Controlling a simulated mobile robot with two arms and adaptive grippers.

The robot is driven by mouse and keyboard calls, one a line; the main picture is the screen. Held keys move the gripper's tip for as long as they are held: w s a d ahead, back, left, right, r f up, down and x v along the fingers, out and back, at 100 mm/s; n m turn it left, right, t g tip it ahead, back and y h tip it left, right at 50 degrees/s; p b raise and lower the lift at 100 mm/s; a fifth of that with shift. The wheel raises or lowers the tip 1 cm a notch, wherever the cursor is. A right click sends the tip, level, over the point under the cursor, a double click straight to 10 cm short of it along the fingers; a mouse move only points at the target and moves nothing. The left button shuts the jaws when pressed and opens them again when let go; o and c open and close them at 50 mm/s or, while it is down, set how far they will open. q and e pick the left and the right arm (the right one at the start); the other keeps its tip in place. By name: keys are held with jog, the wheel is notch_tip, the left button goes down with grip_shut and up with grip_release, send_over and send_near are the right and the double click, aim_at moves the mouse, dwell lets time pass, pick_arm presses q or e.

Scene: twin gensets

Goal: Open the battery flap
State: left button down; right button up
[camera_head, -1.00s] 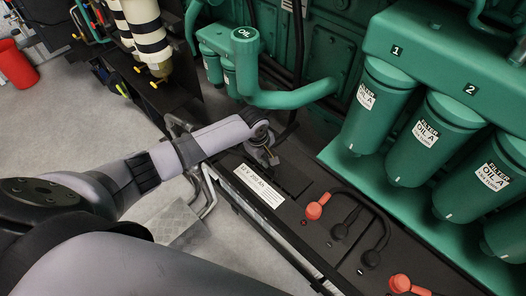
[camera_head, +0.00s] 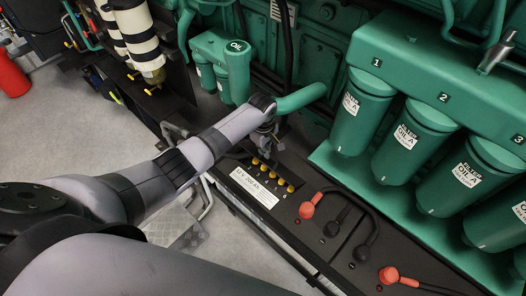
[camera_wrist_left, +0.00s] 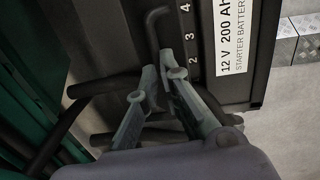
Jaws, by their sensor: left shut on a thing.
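The black battery (camera_head: 262,215) has a white 12 V 200 Ah label and a row of yellow caps (camera_head: 272,175) showing on its top. The battery flap is raised off these caps; it is dark and mostly hidden around my gripper in the head view. My left gripper (camera_head: 268,142) is above the far end of the caps. In the left wrist view its fingers (camera_wrist_left: 163,68) are close together, shut on the flap, though the contact is hard to make out. A dark bent bar (camera_wrist_left: 153,22) shows beyond the fingertips. My right gripper is not in view.
Red-capped (camera_head: 306,210) and black-capped cable terminals sit on the battery top nearer the camera. Green oil filters (camera_head: 403,150) stand to the right. A green pipe (camera_head: 300,97) runs just behind my left wrist. Grey floor (camera_head: 95,130) is free at left.

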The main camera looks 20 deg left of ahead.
aim_at(265, 160)
pick_arm(q)
jog(key=shift+s+d+f, duration=0.3)
jog(key=shift+f, duration=0.2)
jog(key=c, duration=2.2)
grip_release()
jog(key=shift+o, duration=1.4)
jog(key=shift+w+f, duration=0.1)
jog(key=shift+w, duration=0.2)
jog(key=shift+o, duration=1.1)
jog(key=shift+w+d, duration=0.1)
jog(key=shift+w, duration=0.15)
jog(key=shift+r, duration=0.55)
notch_tip(265, 160, up, 11)
jog(key=shift+s+a, duration=0.4)
jog(key=shift+s, duration=0.05)
jog(key=shift+r, duration=0.1)
